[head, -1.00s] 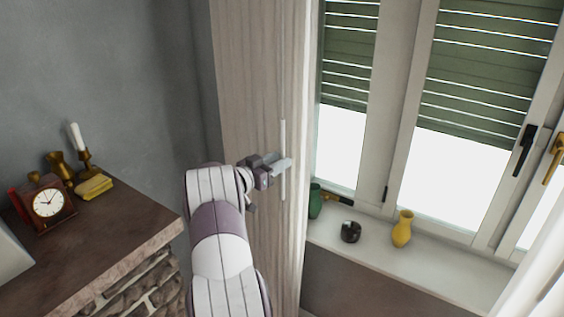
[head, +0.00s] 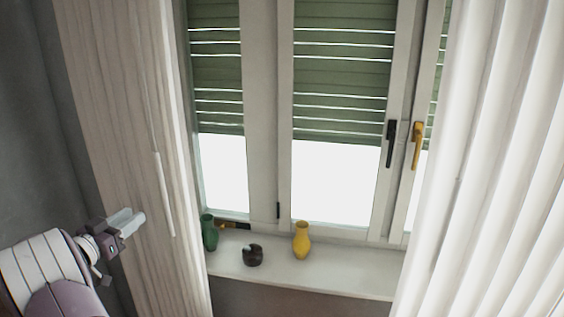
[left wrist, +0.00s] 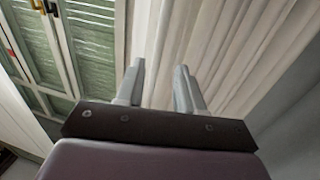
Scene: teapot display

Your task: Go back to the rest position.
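My right gripper is in neither view.
A window sill (head: 330,277) holds a green vase (head: 209,233), a dark round pot (head: 252,255) and a yellow vase (head: 302,240). White curtains (head: 490,170) hang at the right.

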